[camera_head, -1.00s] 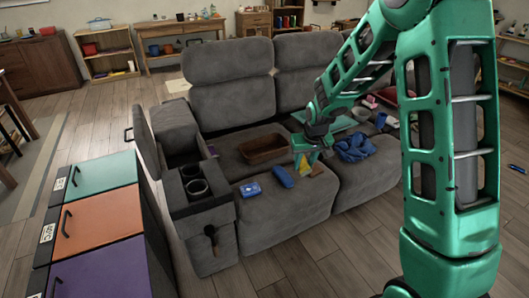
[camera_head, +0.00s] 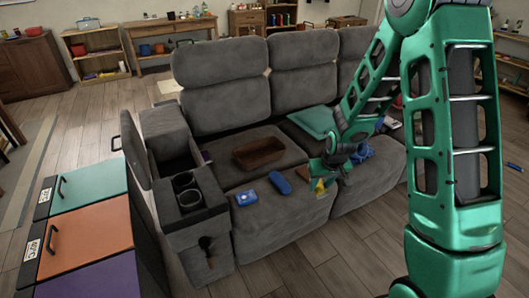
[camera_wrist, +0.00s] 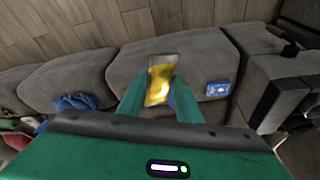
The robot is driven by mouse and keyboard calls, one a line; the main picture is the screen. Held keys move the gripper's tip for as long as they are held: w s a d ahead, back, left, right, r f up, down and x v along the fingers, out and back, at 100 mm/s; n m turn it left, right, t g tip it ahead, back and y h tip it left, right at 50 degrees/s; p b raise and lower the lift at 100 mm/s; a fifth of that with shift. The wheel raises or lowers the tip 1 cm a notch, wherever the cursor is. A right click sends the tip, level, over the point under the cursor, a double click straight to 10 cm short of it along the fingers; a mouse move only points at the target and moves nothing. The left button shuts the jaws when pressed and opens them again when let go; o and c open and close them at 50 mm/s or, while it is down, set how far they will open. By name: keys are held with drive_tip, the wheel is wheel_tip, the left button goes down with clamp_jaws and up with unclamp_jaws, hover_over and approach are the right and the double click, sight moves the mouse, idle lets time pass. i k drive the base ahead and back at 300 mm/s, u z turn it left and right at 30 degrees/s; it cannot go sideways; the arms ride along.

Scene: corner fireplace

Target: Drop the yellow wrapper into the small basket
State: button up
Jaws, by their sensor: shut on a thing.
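The yellow wrapper (camera_wrist: 158,82) is a shiny yellow packet with pale ends, held between the two green fingers of my gripper (camera_wrist: 160,98) in the wrist view. A brown rectangular basket (camera_head: 236,153) rests on the seat near the backrest, left of and behind my gripper. Its inside is visible and looks empty.
A dark blue case (camera_head: 279,183) and a light blue box (camera_head: 246,198) lie on the seat, left of my gripper. A blue cloth (camera_head: 362,151) lies to its right, partly behind my arm. The armrest with cup holders (camera_head: 188,190) stands at the left.

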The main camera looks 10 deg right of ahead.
sight(260, 153)
drive_tip(key=z, duration=0.2)
drive_tip(key=i, duration=1.55)
drive_tip(key=u, duration=0.45)
